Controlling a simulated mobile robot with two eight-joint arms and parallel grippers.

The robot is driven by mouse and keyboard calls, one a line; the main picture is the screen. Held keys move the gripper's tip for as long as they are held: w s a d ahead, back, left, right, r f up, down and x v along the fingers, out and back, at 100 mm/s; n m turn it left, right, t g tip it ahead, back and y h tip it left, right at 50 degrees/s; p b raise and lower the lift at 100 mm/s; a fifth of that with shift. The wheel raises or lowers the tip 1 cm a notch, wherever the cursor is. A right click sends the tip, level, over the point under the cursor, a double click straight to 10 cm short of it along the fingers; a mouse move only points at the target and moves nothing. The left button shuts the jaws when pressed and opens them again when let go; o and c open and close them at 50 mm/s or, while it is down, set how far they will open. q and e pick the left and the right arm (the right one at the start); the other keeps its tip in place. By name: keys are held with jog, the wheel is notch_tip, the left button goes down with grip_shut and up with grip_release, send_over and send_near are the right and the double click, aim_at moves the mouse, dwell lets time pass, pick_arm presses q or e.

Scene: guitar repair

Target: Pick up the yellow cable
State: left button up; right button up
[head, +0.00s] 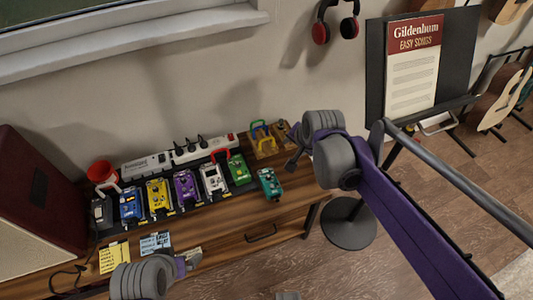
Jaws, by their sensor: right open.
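The yellow cable (265,136) is a small arched piece at the wooden tray (262,153) on the back right of the wooden bench. A similar blue cable (257,124) is right beside it, so their outlines partly overlap. My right gripper (294,158) is open and empty, a little to the right of the tray and apart from the yellow cable. My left gripper (192,262) is over the front edge of the bench, far from the cable; its jaw gap is too small to make out.
A row of pedals, including a yellow pedal (158,196) and a teal pedal (270,183), fills the bench (235,222). A white power strip (203,150) lies behind. A music stand (349,222) stands right.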

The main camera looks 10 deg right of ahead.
jog(key=w+a+f+m+b, duration=0.2)
jog(key=w+f+m+b, duration=0.25)
jog(key=w+f, duration=0.7)
jog(key=m+b, duration=0.2)
jog(key=b, duration=0.2)
send_near(268, 139)
jog(key=x, duration=0.5)
jog(key=shift+y, duration=0.3)
jog(key=shift+b+x, duration=0.75)
jog(key=shift+x, duration=2.15)
jog(key=shift+d+r, duration=0.1)
jog(key=shift+r, duration=0.05)
jog(key=shift+c, duration=0.4)
pick_arm(q)
notch_tip(268, 139, down, 13)
jog(key=w, duration=0.1)
jog(key=shift+f, duration=0.2)
pick_arm(e)
grip_shut()
